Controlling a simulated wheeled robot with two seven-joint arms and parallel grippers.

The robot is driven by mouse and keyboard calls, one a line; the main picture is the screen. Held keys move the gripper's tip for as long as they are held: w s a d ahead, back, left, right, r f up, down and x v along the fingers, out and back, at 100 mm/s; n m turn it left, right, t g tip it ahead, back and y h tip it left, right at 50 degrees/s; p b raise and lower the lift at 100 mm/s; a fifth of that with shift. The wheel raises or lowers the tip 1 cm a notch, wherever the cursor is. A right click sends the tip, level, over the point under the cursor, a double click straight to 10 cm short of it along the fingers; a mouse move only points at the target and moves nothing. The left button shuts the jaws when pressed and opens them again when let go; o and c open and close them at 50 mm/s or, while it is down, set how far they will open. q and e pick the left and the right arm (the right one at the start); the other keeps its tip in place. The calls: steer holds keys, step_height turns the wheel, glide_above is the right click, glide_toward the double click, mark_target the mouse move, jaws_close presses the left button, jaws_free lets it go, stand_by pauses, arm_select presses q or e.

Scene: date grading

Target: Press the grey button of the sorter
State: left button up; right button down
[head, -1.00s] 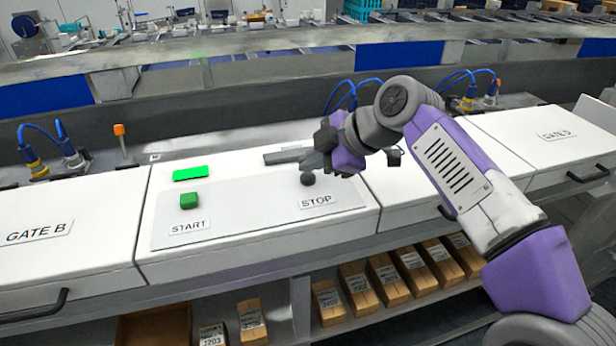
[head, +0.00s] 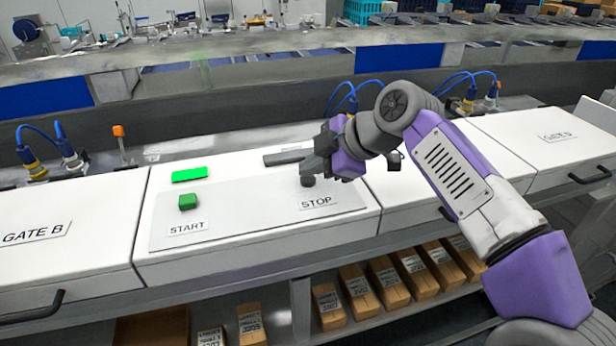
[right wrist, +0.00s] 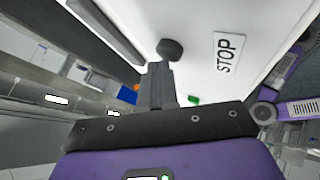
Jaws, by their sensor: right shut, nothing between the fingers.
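The grey button (head: 308,181) is a small dark round knob on the sorter's control panel, just above the STOP label (head: 316,202). My right gripper (head: 312,172) is shut and empty, pointing down at the button and partly covering it in the head view. In the right wrist view the shut fingertips (right wrist: 159,68) lie just short of the grey button (right wrist: 170,48); a small gap seems to show there, but I cannot tell the exact height. My left gripper is not in view.
A green button (head: 187,201) stands above the START label (head: 187,228), with a lit green display (head: 190,174) behind it. A dark grey bar (head: 284,157) lies behind the grey button. White gate covers flank the panel; boxes (head: 328,306) sit on a shelf below.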

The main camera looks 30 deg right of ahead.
mark_target(312, 180)
steer(key=shift+f, duration=0.2)
steer(key=shift+r, duration=0.1)
steer(key=shift+r+p, duration=0.6)
steer(key=shift+r, duration=0.2)
step_height(312, 180, up, 5)
steer(key=p, duration=0.4)
steer(key=shift+r, duration=0.1)
stand_by(0.4)
stand_by(0.5)
